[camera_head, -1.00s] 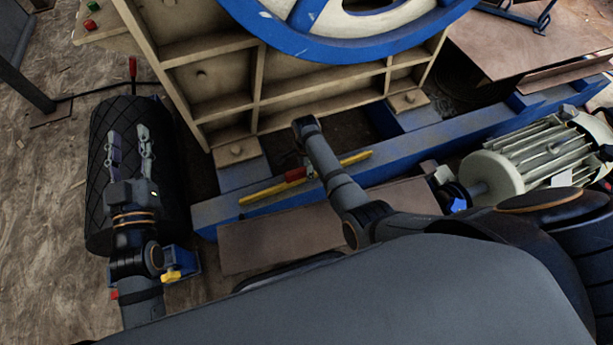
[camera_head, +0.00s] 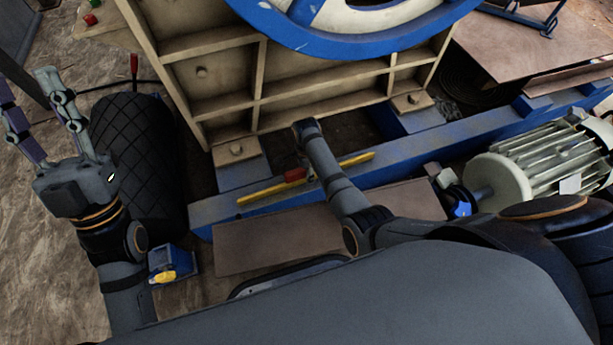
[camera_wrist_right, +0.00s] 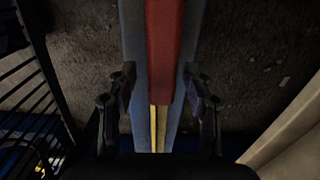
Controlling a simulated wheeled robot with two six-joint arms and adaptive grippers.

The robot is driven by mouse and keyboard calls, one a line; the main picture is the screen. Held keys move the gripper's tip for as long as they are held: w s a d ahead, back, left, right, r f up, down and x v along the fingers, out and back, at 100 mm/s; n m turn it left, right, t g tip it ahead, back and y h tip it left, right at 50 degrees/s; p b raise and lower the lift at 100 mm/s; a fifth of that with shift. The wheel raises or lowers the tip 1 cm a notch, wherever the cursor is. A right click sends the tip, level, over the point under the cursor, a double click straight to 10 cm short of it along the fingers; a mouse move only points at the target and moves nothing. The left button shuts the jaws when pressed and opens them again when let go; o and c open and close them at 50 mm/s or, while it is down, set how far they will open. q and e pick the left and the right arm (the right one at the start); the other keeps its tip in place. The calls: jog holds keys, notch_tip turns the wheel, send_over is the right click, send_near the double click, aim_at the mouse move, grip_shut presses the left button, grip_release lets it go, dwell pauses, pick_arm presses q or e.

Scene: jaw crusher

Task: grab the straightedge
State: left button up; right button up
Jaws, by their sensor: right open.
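The straightedge (camera_head: 352,160) is a long yellow bar with a red block at its middle, lying along the blue beam. In the right wrist view, the red block (camera_wrist_right: 164,50) fills the middle and a thin yellow strip shows below it. My right gripper (camera_wrist_right: 160,88) is open there, with one finger on each side of the straightedge and not closed on it. In the head view, my right arm reaches down to the red block, and the right gripper (camera_head: 308,172) is mostly hidden. My left gripper (camera_head: 28,92) is open and empty at the far left, away from the straightedge.
The blue beam (camera_head: 222,208) runs under the cream crusher frame (camera_head: 205,73) and blue-rimmed wheel (camera_head: 300,43). A motor (camera_head: 500,175) stands at right. A black tyre-like roller (camera_head: 140,150) is beside my left arm. Brown ground at left is mostly clear.

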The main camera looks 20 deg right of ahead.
jog(key=shift+c, duration=0.4)
grip_shut()
